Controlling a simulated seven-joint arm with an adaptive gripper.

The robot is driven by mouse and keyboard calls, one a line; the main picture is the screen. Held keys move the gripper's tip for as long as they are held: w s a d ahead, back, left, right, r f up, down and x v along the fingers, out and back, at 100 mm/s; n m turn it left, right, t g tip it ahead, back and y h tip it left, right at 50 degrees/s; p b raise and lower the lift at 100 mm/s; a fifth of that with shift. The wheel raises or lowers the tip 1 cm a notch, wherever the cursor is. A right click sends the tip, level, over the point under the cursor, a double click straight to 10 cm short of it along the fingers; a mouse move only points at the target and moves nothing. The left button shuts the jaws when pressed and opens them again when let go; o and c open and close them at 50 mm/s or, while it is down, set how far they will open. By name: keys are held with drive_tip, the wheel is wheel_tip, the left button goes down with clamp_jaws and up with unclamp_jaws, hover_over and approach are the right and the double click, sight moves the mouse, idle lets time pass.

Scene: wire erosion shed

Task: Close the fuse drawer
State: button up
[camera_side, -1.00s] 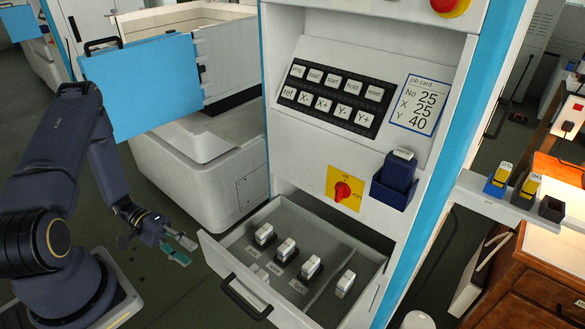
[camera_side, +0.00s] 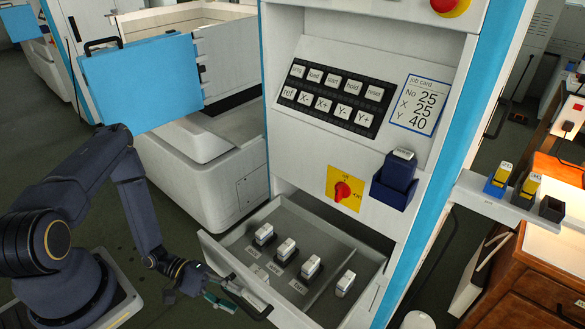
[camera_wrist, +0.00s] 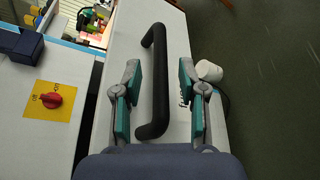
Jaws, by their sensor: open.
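The fuse drawer (camera_side: 228,262) stands pulled out at the bottom of the white cabinet, with several white fuses standing in its compartments. Its black bar handle (camera_wrist: 158,80) is on the front. My gripper (camera_side: 238,293) is at the drawer front by the handle in the side view, partly covering it. In the wrist view my gripper (camera_wrist: 159,70) is open, with one teal-padded finger on each side of the handle. Gaps show between the pads and the bar. Whether the fingers touch the drawer front cannot be told.
A red rotary switch on a yellow plate (camera_side: 343,190) and a dark blue holder (camera_side: 394,185) sit above the drawer. A blue door panel (camera_side: 140,85) stands open at upper left. A white cylinder (camera_wrist: 209,71) shows beside the right finger.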

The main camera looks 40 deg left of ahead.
drive_tip(key=shift+x, duration=1.2)
clamp_jaws()
